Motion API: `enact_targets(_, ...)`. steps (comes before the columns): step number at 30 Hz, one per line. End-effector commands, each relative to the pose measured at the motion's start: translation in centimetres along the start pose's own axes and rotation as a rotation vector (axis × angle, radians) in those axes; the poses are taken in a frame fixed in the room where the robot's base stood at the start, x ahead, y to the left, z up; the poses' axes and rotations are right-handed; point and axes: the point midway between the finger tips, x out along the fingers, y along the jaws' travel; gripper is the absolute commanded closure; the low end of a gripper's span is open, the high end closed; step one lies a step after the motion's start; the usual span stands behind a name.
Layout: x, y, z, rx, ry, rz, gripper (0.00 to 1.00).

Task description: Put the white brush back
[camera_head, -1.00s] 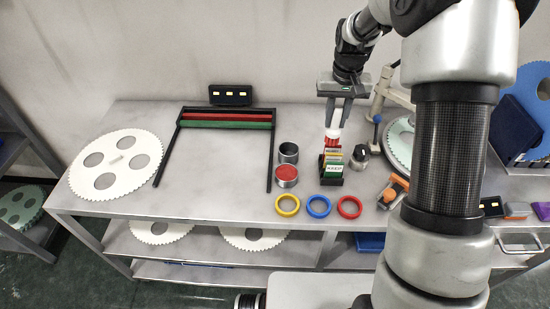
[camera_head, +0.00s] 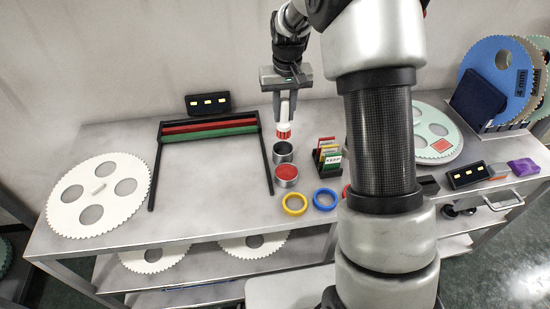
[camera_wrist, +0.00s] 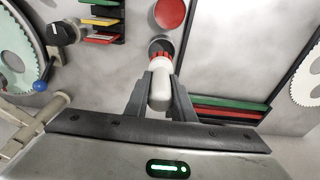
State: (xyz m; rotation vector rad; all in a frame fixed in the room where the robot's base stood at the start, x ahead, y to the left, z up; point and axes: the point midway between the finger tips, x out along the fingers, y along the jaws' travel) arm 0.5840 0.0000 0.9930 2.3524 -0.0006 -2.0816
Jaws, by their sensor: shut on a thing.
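My gripper (camera_head: 285,112) is shut on the white brush (camera_head: 284,125), which hangs upright with its red bristles down. In the wrist view, the white brush (camera_wrist: 160,92) sits between the two fingers, bristles pointing at the cup. An open grey metal cup (camera_head: 284,153) stands on the bench right below the brush. The bristles overlap or nearly reach the cup's rim; I cannot tell whether they touch or are inside it. The open cup also shows in the wrist view (camera_wrist: 160,43), partly hidden by the brush.
A cup with red content (camera_head: 286,173) stands just in front of the open cup. A card rack (camera_head: 329,157) is to the right. Yellow (camera_head: 295,203) and blue (camera_head: 325,199) rings lie in front. A black frame with red and green bars (camera_head: 210,128) is left; its middle is clear.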

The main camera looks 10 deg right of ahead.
Motion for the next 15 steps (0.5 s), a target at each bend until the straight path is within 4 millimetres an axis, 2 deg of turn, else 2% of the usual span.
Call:
enact_targets(2,0.7,0.0,0.1,0.0,-0.001,0.0,1.0)
enact_targets(9,5.0,0.0,0.7,0.0,-0.004,0.0,1.0)
enact_targets(15,6.6,0.0,0.8,0.0,-0.001,0.0,1.0)
